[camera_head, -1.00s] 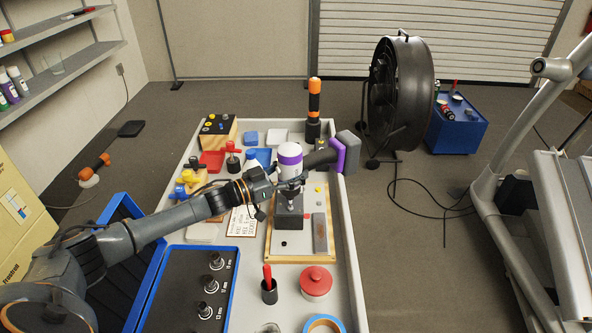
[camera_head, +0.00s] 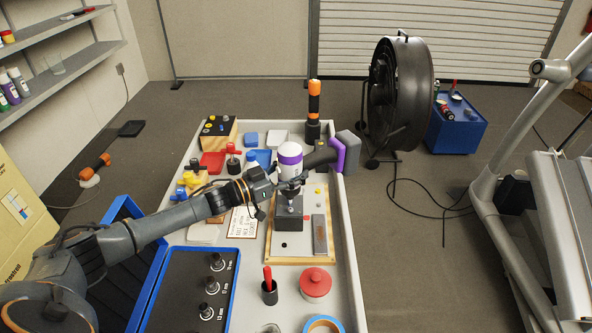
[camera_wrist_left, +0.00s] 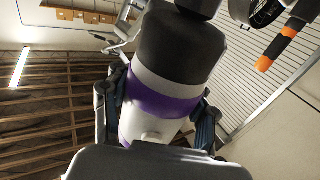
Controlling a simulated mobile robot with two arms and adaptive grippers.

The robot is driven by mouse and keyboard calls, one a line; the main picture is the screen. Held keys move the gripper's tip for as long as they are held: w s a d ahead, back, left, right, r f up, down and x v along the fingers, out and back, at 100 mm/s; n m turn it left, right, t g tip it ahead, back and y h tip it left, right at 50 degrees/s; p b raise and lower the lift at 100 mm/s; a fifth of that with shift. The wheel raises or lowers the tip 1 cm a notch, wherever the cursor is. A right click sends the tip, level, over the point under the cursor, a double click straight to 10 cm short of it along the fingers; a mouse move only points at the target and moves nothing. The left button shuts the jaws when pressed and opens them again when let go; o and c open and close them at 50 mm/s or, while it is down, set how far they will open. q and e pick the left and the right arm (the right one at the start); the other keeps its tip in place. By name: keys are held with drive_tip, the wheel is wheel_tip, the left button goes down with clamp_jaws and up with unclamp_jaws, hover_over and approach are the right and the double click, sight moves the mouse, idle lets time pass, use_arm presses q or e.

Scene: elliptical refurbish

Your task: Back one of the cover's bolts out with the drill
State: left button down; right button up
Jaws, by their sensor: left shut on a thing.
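The drill (camera_head: 290,155) is white and purple with a dark handle reaching right to a purple and grey base. It stands upright, nose down, above a dark grey block (camera_head: 288,222), seemingly the cover, on a wood-edged board. A bolt and socket show between the drill's nose and the block's top; whether they touch is hard to tell. My left gripper (camera_head: 291,185) is shut around the lower part of the drill. In the left wrist view the drill's body (camera_wrist_left: 160,95) fills the middle, with gripper fingers on both sides. My right gripper is not in view.
The board (camera_head: 262,262) lies on a grey bench. An orange and black torch-like tool (camera_head: 314,100) stands behind.

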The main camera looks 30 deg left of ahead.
sight(297, 145)
use_arm(q)
drive_tip(key=shift+w+r+p, duration=0.1)
drive_tip(key=shift+r+p, duration=3.6)
drive_tip(key=shift+r, duration=0.7)
drive_tip(key=shift+d+f, duration=0.1)
drive_tip(key=shift+f, duration=0.05)
